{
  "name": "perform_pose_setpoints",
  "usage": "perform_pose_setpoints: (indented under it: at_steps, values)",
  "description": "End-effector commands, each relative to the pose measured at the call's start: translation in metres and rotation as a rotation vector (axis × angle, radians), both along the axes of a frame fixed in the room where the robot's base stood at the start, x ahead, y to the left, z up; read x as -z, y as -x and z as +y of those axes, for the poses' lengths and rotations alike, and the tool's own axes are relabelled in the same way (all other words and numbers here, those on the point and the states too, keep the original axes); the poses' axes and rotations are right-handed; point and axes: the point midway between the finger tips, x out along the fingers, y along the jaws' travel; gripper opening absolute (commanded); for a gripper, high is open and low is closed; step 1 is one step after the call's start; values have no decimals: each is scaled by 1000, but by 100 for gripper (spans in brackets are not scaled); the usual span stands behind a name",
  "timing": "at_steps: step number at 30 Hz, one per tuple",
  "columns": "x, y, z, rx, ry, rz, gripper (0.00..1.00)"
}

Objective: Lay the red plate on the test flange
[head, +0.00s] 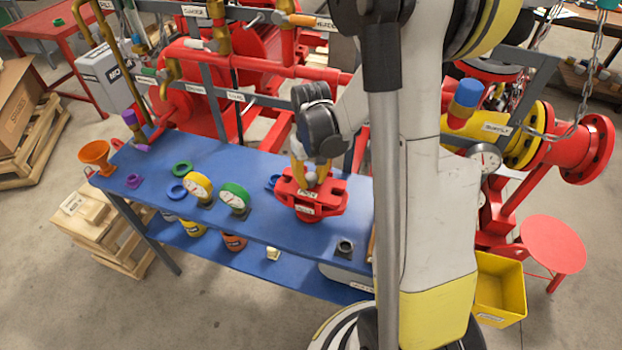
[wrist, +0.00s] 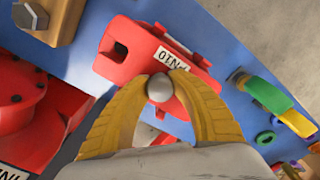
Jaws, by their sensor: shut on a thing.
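The red plate (wrist: 128,48) has a PN10 label, a slot and a round grey knob (wrist: 159,88). My gripper (wrist: 160,90) is shut on that knob, with its yellow fingers meeting on either side of it. In the head view the gripper (head: 313,178) points down at the plate, over the blue bench. Red parts and a second label (head: 305,209) show just below the plate's label there. I cannot tell whether these are the test flange, or whether the plate touches what is under it. My fingers and wrist hide part of the plate.
Yellow (head: 198,189) and green (head: 234,198) gauges stand left of the gripper on the blue bench (head: 255,222). A dark fitting (head: 345,248) is at the front right. Red pipework stands behind. In the wrist view, a bolted red body (wrist: 30,100) is close on the left.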

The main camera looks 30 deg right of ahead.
Motion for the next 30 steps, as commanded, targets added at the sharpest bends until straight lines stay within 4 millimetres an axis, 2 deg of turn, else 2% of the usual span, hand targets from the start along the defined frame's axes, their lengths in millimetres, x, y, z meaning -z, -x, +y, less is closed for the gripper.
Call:
perform_pose_setpoints:
  at_steps: [1,2,3,4,13,17,30]
  values:
    - [0,0,0,0,0,0,0]
    - [0,0,0,0,0,0,33]
    - [0,0,0,0,0,0,45]
    - [0,0,0,0,0,0,50]
    - [-1,0,0,0,0,0,50]
    - [-12,0,0,0,0,0,50]
    - [-102,0,0,0,0,0,50]
